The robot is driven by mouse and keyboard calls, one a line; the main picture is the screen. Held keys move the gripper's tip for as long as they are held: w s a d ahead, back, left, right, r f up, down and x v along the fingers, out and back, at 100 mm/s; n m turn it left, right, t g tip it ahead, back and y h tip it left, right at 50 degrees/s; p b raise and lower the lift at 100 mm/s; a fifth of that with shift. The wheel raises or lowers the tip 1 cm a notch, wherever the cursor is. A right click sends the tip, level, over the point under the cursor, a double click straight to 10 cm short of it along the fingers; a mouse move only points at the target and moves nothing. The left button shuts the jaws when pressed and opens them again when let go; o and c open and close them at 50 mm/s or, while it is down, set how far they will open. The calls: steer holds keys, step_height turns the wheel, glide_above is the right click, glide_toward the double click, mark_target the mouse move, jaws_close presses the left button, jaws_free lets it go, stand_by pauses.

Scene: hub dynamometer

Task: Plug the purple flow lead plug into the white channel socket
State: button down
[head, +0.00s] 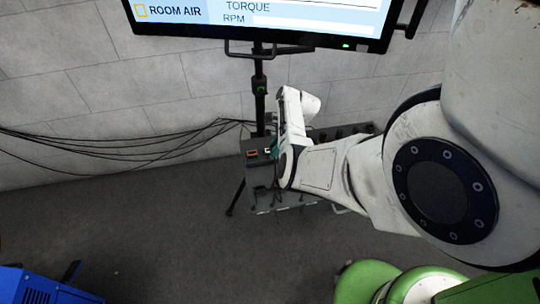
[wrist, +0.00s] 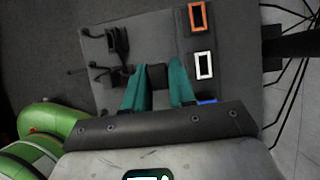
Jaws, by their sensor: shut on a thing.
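The white channel socket (wrist: 204,65) is a white-rimmed rectangular opening on a grey panel (wrist: 160,25), right of my gripper in the wrist view. It also shows small in the head view (head: 267,150). My gripper (wrist: 160,80) has teal fingers shut on a dark plug (wrist: 157,74). No purple shows on this plug, so I cannot confirm its colour. The plug is apart from the white socket, to its left. In the head view my gripper (head: 274,149) is at the panel's left part, mostly hidden by my wrist.
An orange-rimmed socket (wrist: 197,16) is above the white one; a blue one (wrist: 207,101) is partly hidden below. Dark plugs or holders (wrist: 118,42) stand at the panel's left. Black cables (head: 130,145) run along the wall. A monitor (head: 260,22) on a stand is behind.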

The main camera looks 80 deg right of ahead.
steer(key=w+d+b, duration=0.2)
steer(key=d+b, duration=0.4)
steer(key=b, duration=0.1)
steer(key=shift+w, duration=0.25)
stand_by(0.5)
stand_by(0.4)
steer(key=shift+f+b, duration=0.4)
steer(key=shift+f, duration=0.05)
steer(key=shift+f, duration=0.2)
stand_by(0.4)
steer(key=shift+f+b, duration=0.35)
steer(key=shift+b, duration=0.1)
steer(key=shift+f+b, duration=0.7)
steer(key=shift+f, duration=0.2)
